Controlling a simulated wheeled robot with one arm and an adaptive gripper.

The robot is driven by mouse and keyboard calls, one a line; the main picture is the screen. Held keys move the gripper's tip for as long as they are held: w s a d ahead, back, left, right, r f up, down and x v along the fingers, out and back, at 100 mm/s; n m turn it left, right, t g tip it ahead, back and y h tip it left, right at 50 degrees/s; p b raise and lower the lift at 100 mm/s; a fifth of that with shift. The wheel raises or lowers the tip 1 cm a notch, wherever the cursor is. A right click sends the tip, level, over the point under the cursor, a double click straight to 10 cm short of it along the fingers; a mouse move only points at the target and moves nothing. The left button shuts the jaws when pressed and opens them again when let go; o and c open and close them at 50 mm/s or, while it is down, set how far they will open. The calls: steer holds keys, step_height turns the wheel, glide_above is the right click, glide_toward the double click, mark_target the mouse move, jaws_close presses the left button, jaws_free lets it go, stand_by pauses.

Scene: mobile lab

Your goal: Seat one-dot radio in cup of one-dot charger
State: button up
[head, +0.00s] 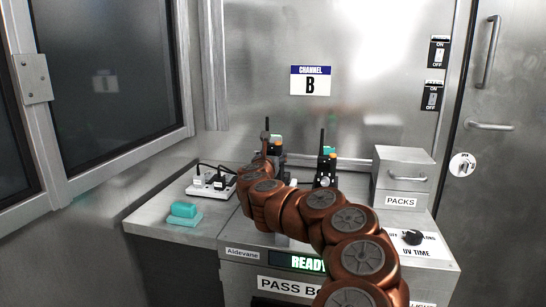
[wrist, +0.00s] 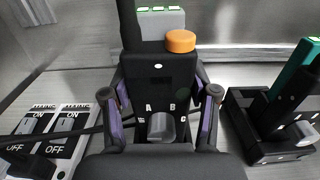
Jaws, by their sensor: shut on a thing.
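A black radio (wrist: 158,82) with one white dot, an orange cap, a grey knob and letters on its face stands between the fingers of my gripper (wrist: 160,95) in the wrist view. My gripper is shut on it, one finger at each side. In the head view my gripper (head: 268,140) is at the back of the counter, beside the radio's orange and green top (head: 275,144). The radio's lower end is hidden. I cannot make out the one-dot charger or whether the radio is in a cup.
To the right, another black radio (head: 327,166) with a teal part stands in a black charger (wrist: 268,152). At left are a white switched power strip (head: 211,184) with cables and teal blocks (head: 184,210). A PACKS box (head: 402,178) stands at right.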

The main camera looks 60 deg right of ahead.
steer(key=shift+f+b, duration=1.25)
steer(key=shift+b, duration=0.25)
steer(key=o, duration=1.4)
steer(key=shift+a, duration=0.1)
steer(key=v, duration=1.1)
steer(key=shift+s+a, duration=0.2)
steer(key=shift+a, duration=0.15)
